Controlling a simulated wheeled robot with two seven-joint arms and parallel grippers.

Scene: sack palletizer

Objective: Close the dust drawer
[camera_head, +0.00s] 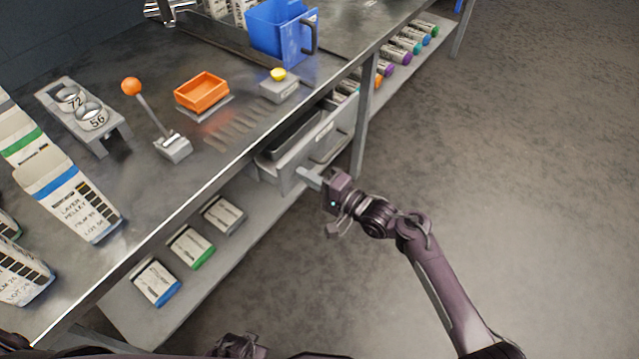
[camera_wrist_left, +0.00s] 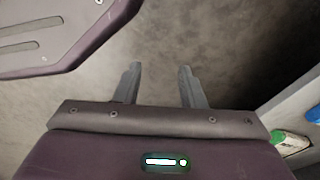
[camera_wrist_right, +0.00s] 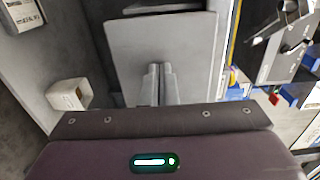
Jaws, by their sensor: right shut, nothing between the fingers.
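The grey dust drawer (camera_head: 293,157) juts out from under the bench edge in the head view. Its dark inside shows above the front panel, so it stands open, and a handle (camera_head: 328,139) is on its front. My right gripper (camera_head: 304,174) is shut and empty at the lower part of the drawer front. In the right wrist view its closed fingers (camera_wrist_right: 160,84) point at a flat grey panel (camera_wrist_right: 125,48); whether they touch it I cannot tell. My left gripper (camera_wrist_left: 158,85) is open and empty above the floor in the left wrist view.
The metal bench (camera_head: 150,215) carries an orange tray (camera_head: 202,92), a lever with an orange knob (camera_head: 131,87), a yellow button box (camera_head: 279,84) and a blue bin (camera_head: 283,32). Sacks lie on the lower shelf (camera_head: 240,240). The floor at right is clear.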

